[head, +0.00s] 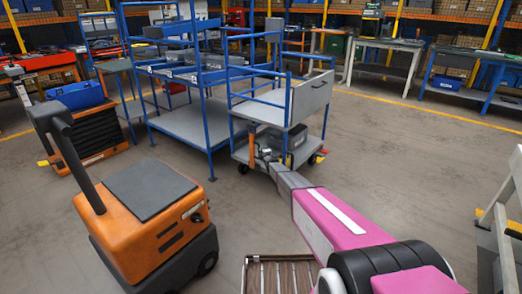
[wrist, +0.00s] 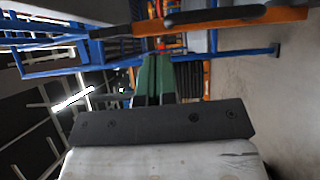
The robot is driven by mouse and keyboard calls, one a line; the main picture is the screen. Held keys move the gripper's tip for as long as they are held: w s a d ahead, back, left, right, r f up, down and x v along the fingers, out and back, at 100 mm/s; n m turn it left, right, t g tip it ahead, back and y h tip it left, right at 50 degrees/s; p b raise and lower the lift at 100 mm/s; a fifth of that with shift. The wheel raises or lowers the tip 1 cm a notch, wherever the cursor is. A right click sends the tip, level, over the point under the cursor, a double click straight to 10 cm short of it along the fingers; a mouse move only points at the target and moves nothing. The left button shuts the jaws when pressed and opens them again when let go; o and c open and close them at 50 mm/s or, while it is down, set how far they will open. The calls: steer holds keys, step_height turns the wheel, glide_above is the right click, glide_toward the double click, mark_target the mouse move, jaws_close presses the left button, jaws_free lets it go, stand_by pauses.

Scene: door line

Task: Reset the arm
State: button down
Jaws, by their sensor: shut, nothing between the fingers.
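My arm (head: 335,215), pink with a white stripe and black joints, reaches from the lower right of the head view toward the middle. Its grey far end overlaps the lower part of a blue-framed cart (head: 290,100); I cannot tell whether the two touch. My gripper shows in the wrist view (wrist: 155,70) as two green fingers side by side on a dark mounting block. The fingers are together with nothing between them. In the head view I cannot make out the fingers.
An orange tugger (head: 150,215) with a grey top stands at left. A blue shelf rack (head: 195,120) stands behind it. A slatted wooden thing (head: 285,272) lies at the bottom. Steps (head: 505,215) stand at the right edge. Floor (head: 420,150) is clear at right.

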steer(key=s+d+r+m+g+h, duration=0.2)
steer(key=s+d+m+g, duration=0.15)
steer(key=s, duration=0.55)
steer(key=s+d+r+m+g+h, duration=0.15)
steer(key=s+d+m, duration=0.35)
steer(key=s, duration=0.5)
steer(key=s+d+r+m+g+h, duration=0.1)
steer(key=s+d+m+g+h, duration=0.3)
steer(key=s, duration=0.5)
steer(key=s+d+r+m+g, duration=0.1)
steer(key=s+r+m+g, duration=0.1)
steer(key=s, duration=0.9)
steer(key=s+d+r+m+g+y, duration=0.1)
steer(key=s+r+m+g, duration=0.1)
steer(key=s, duration=0.9)
steer(key=s+d+r+m+g+y, duration=0.1)
steer(key=s+m+g, duration=0.3)
steer(key=s, duration=0.7)
steer(key=shift+s+d+r+m, duration=0.4)
steer(key=shift+d+r+m, duration=0.15)
steer(key=shift+r+m, duration=0.3)
